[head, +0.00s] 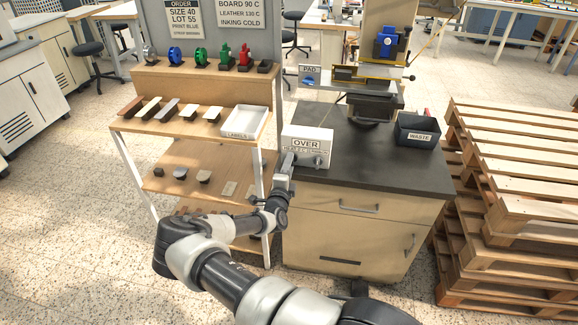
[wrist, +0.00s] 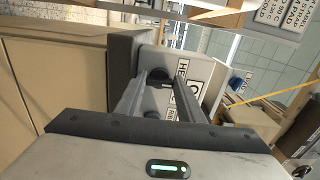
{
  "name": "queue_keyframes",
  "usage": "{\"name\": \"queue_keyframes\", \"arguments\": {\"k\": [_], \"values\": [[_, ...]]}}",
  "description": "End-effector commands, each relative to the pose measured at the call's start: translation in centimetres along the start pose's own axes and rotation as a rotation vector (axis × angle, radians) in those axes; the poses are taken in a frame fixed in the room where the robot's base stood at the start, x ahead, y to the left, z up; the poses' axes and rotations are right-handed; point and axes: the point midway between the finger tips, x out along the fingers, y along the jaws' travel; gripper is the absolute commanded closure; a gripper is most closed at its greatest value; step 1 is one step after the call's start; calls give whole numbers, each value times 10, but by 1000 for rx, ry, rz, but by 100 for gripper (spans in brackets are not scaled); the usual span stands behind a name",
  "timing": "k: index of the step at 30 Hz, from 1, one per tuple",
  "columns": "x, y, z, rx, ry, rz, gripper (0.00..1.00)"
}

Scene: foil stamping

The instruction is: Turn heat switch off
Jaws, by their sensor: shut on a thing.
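A white control box (head: 307,142) with the word "OVER" on its front stands at the front left of the dark bench top. My gripper (head: 290,159) is at the lower left of the box's front face. In the wrist view my gripper (wrist: 166,78) has its two fingers on either side of a dark round knob, the heat switch (wrist: 159,75), and is shut on it. A label beginning "HE" is partly visible beside the knob. In the head view my gripper hides the switch, and its setting cannot be read. Another dark knob (head: 318,161) shows further right on the box.
A stamping machine (head: 374,100) and a black waste bin (head: 416,131) stand on the bench top (head: 390,165). A wooden shelf rack (head: 185,128) with a white tray (head: 245,122) is close on the left. Stacked pallets (head: 515,190) stand on the right.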

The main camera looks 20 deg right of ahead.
Motion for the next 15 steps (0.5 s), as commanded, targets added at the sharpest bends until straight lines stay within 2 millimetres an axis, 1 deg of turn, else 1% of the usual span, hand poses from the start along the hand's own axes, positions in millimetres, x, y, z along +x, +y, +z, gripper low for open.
{"name": "queue_keyframes", "arguments": {"k": [8, 9, 11, 12, 15], "values": [[0, 1, -1, -4, 1, 2, 88], [0, 1, -1, -4, 1, 2, 59], [0, 1, -1, -3, 1, 1, 49], [0, 1, -1, -3, 1, 2, 47], [0, 1, -1, -2, 1, 2, 47]]}}
